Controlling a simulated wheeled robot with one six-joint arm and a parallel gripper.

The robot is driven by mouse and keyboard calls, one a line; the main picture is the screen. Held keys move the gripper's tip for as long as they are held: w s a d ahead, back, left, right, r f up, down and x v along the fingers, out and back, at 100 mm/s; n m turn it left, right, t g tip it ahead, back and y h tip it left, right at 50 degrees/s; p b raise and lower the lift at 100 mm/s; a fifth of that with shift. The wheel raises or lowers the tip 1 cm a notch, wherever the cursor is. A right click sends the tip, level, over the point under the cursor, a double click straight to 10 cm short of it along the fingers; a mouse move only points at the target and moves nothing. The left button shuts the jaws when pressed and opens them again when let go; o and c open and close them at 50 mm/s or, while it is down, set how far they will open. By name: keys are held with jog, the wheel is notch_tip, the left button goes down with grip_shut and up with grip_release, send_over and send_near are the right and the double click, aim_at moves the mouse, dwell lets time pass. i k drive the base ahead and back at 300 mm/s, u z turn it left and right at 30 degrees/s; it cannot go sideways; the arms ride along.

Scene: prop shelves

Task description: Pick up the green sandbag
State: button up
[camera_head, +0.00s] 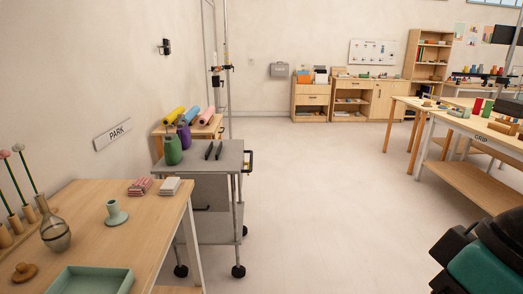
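A green rounded thing (173,151) with a narrow neck stands upright at the left edge of the grey cart (226,160). It is small in view, and I cannot tell for sure that it is the green sandbag. A similar purple one (184,136) stands just behind it, partly hidden by it. My gripper does not show clearly anywhere, and nothing touches the green thing.
Two slim black items (214,150) lie on the cart. A wooden table (165,216) with a teal tray (92,280), striped bundles (140,187) and a vase (55,232) fills the near left. The middle floor is clear. Workbenches (482,138) stand at right.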

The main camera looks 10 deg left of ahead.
aim_at(172, 146)
jog(key=u, duration=0.15)
jog(key=i, duration=1.6)
jog(key=u, duration=1.4)
jog(key=i, duration=1.05)
jog(key=u, duration=0.75)
